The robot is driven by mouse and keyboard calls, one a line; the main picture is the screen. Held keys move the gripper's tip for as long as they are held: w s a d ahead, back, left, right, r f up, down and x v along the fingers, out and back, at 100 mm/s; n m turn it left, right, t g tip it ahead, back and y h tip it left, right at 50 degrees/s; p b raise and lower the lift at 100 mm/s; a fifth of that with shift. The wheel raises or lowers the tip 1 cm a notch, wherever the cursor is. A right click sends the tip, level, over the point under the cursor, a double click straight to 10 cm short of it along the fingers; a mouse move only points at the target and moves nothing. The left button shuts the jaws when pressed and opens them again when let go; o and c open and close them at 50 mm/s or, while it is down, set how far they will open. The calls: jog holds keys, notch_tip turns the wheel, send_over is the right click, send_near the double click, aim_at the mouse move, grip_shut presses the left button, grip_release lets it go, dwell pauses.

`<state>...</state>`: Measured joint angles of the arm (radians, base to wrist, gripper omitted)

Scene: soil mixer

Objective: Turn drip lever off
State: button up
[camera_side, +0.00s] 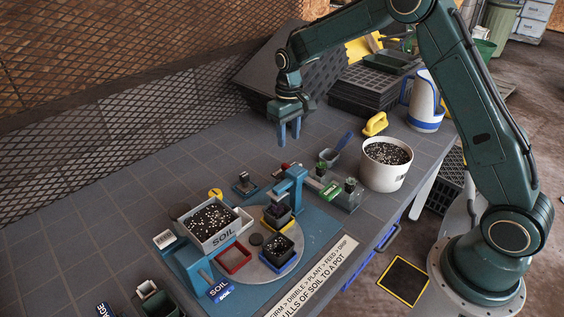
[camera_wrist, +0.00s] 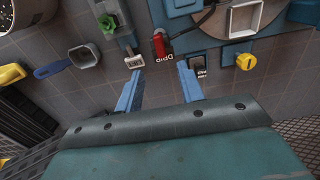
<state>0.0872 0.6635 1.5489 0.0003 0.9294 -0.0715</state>
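The red drip lever (camera_wrist: 159,46) shows in the wrist view beside an upside-down white "DRIP" label (camera_wrist: 161,58), at the edge of the blue mixer station. In the side view a small red part (camera_side: 284,168) shows left of the blue post, too small to read its position. My gripper (camera_side: 289,136) points down above the table, behind the station and apart from it. In the wrist view my gripper (camera_wrist: 156,72) has its two blue fingers spread with nothing between them; the lever lies beyond the fingertips.
A blue post (camera_side: 291,188) stands over the turntable (camera_side: 262,270) with its pots. The SOIL hopper (camera_side: 213,222) is at left. Black trays are stacked behind.

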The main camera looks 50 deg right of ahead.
jog(key=shift+r, duration=1.95)
jog(key=shift+r, duration=0.1)
jog(key=s+a+r+t, duration=0.3)
jog(key=s+r, duration=1.1)
jog(key=s, duration=0.1)
jog(key=s+a+t, duration=0.1)
jog(key=s+t, duration=0.1)
jog(key=s, duration=1.6)
jog(key=shift+s+a+f+t, duration=0.2)
jog(key=shift+s+a+t, duration=0.05)
jog(key=shift+s+t, duration=0.1)
